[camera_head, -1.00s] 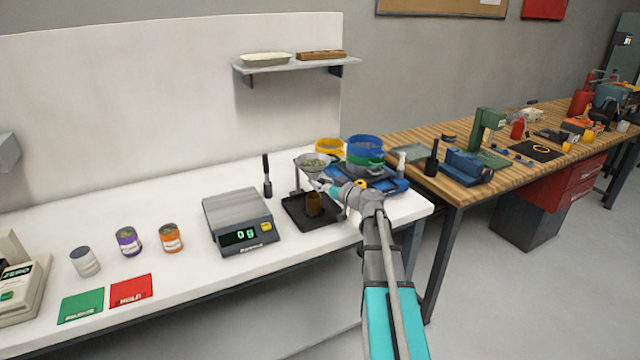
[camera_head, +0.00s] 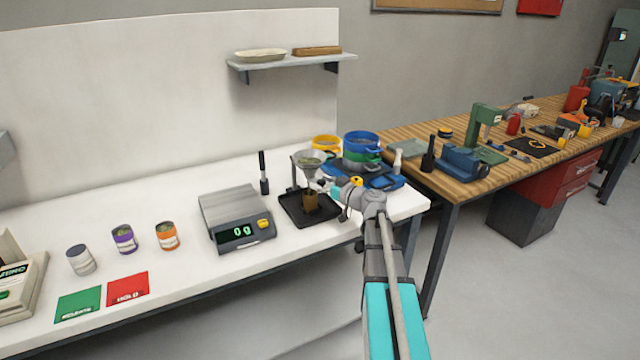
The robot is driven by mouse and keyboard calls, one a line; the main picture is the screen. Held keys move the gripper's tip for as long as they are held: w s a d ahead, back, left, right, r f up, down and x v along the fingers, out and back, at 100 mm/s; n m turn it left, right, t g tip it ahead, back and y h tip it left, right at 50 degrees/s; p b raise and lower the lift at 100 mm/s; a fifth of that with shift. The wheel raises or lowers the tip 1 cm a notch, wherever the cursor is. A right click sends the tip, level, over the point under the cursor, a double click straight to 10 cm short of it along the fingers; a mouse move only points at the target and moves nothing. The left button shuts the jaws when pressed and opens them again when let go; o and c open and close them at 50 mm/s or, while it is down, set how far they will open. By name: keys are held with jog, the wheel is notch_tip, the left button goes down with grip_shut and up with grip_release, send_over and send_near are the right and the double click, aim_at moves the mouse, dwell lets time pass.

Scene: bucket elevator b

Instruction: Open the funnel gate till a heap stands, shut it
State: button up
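A grey funnel (camera_head: 309,158) on a stand holds greenish material near its top. Below its spout a brown cup (camera_head: 310,201) stands in a black tray (camera_head: 294,212). My gripper (camera_head: 330,187) is just right of the funnel's lower part, close to the spout. Its fingers are too small and partly hidden to tell whether they are open or shut. The gate itself cannot be made out, and neither can any heap in the cup.
A scale (camera_head: 237,217) reading 0 g stands left of the tray. Several cans stand further left, behind a green card (camera_head: 78,304) and a red card (camera_head: 128,288). Coloured sieves (camera_head: 362,150) stand behind my gripper. A dark-handled tool (camera_head: 263,172) stands upright behind the scale.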

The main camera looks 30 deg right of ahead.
jog(key=shift+s, duration=0.15)
jog(key=v, duration=1.1)
jog(key=shift+s+d, duration=0.2)
jog(key=shift+s, duration=0.15)
dwell(0.5)
jog(key=s+a+f+g+p, duration=0.15)
jog(key=a+f+g, duration=0.3)
jog(key=a, duration=0.55)
jog(key=s+a+f+g+p, duration=0.15)
jog(key=a+f+g, duration=0.3)
jog(key=a, duration=0.55)
jog(key=s+a+f+m+g+h+p, duration=0.3)
jog(key=s+a+g+h, duration=0.4)
jog(key=s, duration=0.3)
jog(key=shift+a+m, duration=0.65)
jog(key=shift+m, duration=0.25)
jog(key=shift+f, duration=0.1)
